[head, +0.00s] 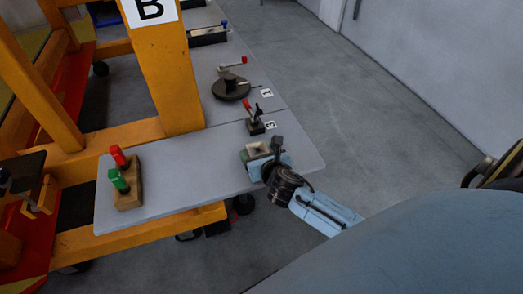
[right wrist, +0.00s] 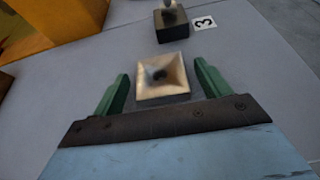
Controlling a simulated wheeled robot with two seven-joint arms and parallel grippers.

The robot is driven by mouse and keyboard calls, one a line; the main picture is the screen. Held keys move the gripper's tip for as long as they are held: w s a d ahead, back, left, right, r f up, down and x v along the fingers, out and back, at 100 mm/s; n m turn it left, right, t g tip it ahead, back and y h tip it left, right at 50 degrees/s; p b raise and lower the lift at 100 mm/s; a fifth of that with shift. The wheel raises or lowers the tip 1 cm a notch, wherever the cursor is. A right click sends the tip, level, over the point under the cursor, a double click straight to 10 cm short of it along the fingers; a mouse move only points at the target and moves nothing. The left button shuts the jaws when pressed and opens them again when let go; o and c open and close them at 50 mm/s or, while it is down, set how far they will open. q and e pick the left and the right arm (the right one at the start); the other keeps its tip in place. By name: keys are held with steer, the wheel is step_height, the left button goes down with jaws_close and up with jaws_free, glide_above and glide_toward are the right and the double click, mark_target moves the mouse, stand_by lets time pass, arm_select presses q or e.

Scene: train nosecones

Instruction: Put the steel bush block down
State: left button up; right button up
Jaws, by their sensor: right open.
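The steel bush block (right wrist: 162,77) is a pale metal square with a sloped, funnel-like top and a dark hole in its middle. In the head view the block (head: 257,149) is at the right part of the grey table (head: 190,167), partly hidden by my right gripper. My right gripper (head: 263,156) is open around it. In the right wrist view the green fingers of the gripper (right wrist: 161,90) stand to the left and right of the block, with a gap on each side. The block appears to rest on the table. My left gripper is not in view.
Behind the block is a small dark fixture (head: 255,126) with a red handle, beside a label "3". Farther back is a round dark fixture (head: 231,88) with a red-handled crank. A wooden block (head: 128,193) with red and green pieces stands at left. The table between is clear.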

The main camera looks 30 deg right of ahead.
steer(key=p+v, duration=0.1)
steer(key=v, duration=1.1)
stand_by(0.8)
